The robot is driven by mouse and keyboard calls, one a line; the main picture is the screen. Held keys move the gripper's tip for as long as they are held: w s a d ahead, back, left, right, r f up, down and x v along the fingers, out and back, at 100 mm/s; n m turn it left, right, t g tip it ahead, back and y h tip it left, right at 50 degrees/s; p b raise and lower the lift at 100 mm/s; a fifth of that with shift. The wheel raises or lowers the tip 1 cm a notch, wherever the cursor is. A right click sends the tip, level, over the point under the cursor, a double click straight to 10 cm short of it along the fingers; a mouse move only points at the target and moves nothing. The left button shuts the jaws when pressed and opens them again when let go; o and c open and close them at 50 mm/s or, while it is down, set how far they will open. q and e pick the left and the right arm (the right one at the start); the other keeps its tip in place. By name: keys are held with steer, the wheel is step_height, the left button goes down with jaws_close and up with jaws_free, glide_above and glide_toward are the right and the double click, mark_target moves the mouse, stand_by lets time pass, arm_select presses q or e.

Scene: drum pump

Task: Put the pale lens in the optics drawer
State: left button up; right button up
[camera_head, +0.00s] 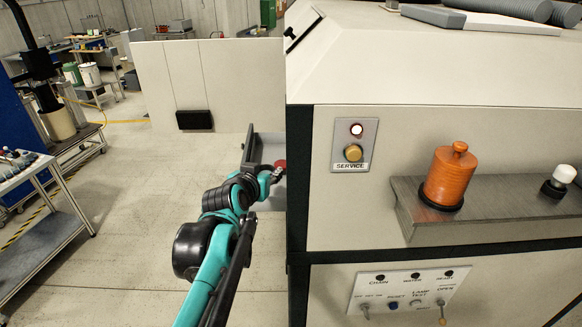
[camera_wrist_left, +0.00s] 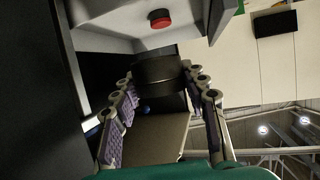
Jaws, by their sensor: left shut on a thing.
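My left gripper (camera_head: 273,174) reaches past the machine's left corner to an open grey drawer (camera_head: 249,150). In the left wrist view the gripper (camera_wrist_left: 160,82) is shut on a short dark round piece (camera_wrist_left: 159,74). No pale face shows on this piece, so I cannot tell by sight that it is the pale lens. A red-topped piece with a dark rim (camera_wrist_left: 160,19) is in the drawer, apart from the held piece; its red top also shows in the head view (camera_head: 281,165). The drawer's inside is mostly hidden in the head view. My right gripper is out of view.
The machine's cream side wall (camera_head: 315,215) stands close to the right of my left arm. An orange jar (camera_head: 449,178) and a white-topped piece with a dark base (camera_head: 564,174) stand on the grey shelf (camera_head: 500,212). Open floor lies left of my arm.

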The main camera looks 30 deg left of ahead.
arm_select(q)
steer(key=x, duration=0.4)
steer(key=f+x, duration=0.1)
steer(key=x, duration=0.7)
steer(key=shift+s+a+f+b, duration=0.1)
steer(key=shift+s+f+b, duration=0.2)
steer(key=shift+f+b, duration=0.1)
step_height(320, 180, down, 3)
steer(key=shift+f, duration=0.15)
steer(key=shift+w+f, duration=0.15)
steer(key=shift+f, duration=0.25)
